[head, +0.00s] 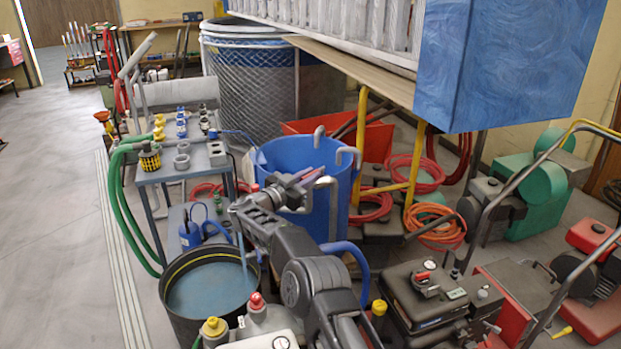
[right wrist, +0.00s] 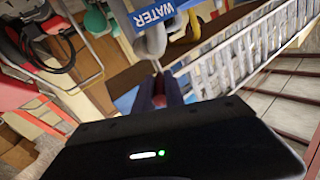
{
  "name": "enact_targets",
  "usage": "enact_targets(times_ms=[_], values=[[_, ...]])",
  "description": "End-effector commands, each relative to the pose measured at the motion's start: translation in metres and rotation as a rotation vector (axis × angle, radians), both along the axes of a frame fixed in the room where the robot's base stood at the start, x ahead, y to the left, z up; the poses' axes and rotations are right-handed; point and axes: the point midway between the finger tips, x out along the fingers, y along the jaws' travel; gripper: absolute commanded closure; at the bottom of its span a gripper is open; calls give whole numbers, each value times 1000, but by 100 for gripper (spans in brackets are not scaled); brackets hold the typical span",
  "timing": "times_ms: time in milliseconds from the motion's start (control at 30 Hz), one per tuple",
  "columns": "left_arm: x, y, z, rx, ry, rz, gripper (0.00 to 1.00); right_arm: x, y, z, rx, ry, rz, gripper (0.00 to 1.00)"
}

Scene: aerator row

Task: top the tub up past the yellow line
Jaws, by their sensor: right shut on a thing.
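The black tub (head: 172,304) stands on the floor at lower left in the head view. A yellow line (head: 196,255) runs inside below its rim, and blue-grey water (head: 208,288) lies below that line. A thin pale-blue stream (head: 244,262) shows at the tub's right side. A blue barrel (head: 285,160) with grey pipes stands behind it; the right wrist view shows a WATER label (right wrist: 152,14). My right gripper (head: 310,183) is in front of the barrel by a bent grey pipe, shut on a small reddish part (right wrist: 159,90), probably a tap handle. My left gripper is out of view.
A grey workbench (head: 180,165) with small fittings and green hoses stands left of the barrel. Red and orange hose coils (head: 436,225) and machines crowd the right. A blue-ended overhead unit (head: 510,60) hangs above. Open floor lies left.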

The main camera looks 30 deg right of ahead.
Motion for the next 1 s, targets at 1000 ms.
enact_targets(times_ms=[1000], values=[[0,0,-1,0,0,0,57,1,-1,1,-1,0,-34,64]])
